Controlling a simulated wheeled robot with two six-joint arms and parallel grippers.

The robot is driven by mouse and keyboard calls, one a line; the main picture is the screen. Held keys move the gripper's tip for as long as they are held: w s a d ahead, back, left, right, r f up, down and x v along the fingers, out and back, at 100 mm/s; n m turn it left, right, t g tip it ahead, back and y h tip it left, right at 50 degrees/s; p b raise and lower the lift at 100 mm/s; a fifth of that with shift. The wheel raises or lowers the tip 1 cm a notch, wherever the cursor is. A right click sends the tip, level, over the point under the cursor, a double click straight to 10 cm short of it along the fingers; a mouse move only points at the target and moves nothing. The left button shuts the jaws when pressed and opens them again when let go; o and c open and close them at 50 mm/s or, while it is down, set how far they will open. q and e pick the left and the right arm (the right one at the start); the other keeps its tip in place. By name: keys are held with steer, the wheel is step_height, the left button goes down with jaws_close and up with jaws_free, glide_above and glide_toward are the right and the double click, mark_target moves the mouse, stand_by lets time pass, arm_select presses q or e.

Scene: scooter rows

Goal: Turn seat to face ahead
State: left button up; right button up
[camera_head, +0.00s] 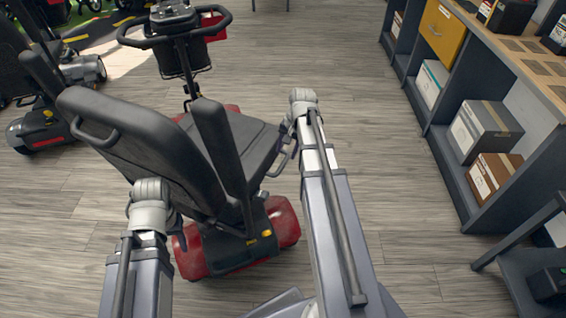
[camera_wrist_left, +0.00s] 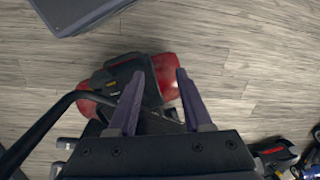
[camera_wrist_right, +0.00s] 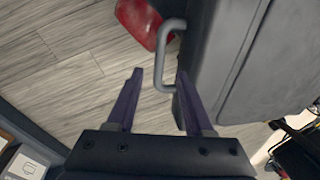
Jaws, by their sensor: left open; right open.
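The dark grey scooter seat (camera_head: 255,138) is turned on its red base (camera_head: 283,222). Its tall backrest (camera_head: 150,150) is at the left and its cushion points to the right, oblique to the tiller (camera_head: 178,45). A grey loop handle (camera_wrist_right: 165,55) sticks out from the cushion's edge. My right gripper (camera_wrist_right: 160,72) is open, with the loop's near end between its fingertips in the picture; contact cannot be told. My left gripper (camera_wrist_left: 160,74) is open and empty behind the backrest, above the red base. In the head view its fingers are mostly hidden.
Shelves (camera_head: 480,110) with boxes and a yellow drawer (camera_head: 444,32) line the right side. Other scooters (camera_head: 45,125) stand at the far left. A dark stand (camera_head: 540,250) is at the lower right. The wooden floor between scooter and shelves is clear.

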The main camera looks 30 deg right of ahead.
mark_target(283, 164)
steer(key=f+b, duration=0.4)
steer(key=w+f+b, duration=0.1)
steer(key=f+b, duration=0.1)
steer(key=shift+a+f, duration=0.35)
steer(key=shift+c, duration=0.2)
jaws_close()
stand_by(1.0)
